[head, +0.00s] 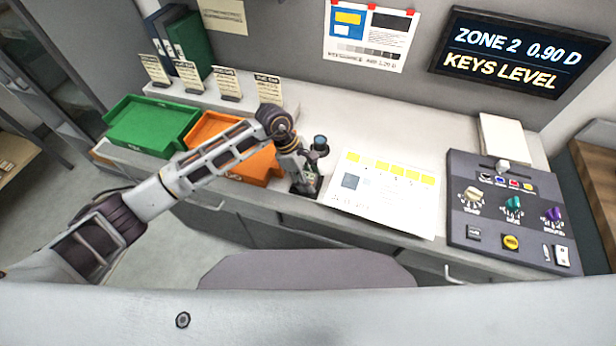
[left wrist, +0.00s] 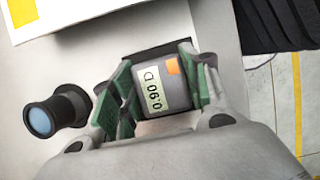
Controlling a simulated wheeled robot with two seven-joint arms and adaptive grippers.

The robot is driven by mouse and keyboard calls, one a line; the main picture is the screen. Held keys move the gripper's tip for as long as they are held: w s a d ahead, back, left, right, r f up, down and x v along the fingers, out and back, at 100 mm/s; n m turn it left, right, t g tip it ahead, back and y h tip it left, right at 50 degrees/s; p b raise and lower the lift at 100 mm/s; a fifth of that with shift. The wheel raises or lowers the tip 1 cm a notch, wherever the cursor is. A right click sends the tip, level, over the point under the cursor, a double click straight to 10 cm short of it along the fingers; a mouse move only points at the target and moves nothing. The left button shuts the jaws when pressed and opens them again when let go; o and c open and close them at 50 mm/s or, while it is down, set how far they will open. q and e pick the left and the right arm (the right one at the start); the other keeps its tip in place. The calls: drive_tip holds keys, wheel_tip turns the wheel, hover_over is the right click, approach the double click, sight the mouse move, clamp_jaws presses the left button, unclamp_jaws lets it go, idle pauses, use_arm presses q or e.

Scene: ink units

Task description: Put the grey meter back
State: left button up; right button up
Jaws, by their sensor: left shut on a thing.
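The grey meter (left wrist: 165,90) has an orange patch and a display that reads 0.90 D. In the left wrist view it sits between the green-padded fingers of my left gripper (left wrist: 160,98), which is shut on it. In the head view my left gripper (head: 305,182) is low over the counter's front part, between the orange tray and the white sheet, and mostly hides the meter. A dark patch (left wrist: 168,54) shows on the counter just beyond the meter; whether the meter touches the surface there I cannot tell. My right gripper is not in view.
A black loupe-like cylinder (left wrist: 55,115) stands close beside the gripper. An orange tray (head: 262,168) and a green tray (head: 150,125) lie to the left. A printed sheet (head: 385,190) and a control panel (head: 480,240) lie to the right.

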use_arm(q)
drive_tip(key=o, duration=1.1)
drive_tip(key=shift+f, duration=0.1)
drive_tip(key=shift+c, duration=0.2)
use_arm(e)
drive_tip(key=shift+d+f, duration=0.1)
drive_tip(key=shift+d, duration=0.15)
use_arm(q)
drive_tip(key=shift+r, duration=0.25)
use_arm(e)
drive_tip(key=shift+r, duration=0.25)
use_arm(q)
drive_tip(key=b+v, duration=0.2)
drive_tip(key=v, duration=0.9)
drive_tip(key=shift+a+r+b, duration=0.25)
drive_tip(key=shift+r+b, duration=0.1)
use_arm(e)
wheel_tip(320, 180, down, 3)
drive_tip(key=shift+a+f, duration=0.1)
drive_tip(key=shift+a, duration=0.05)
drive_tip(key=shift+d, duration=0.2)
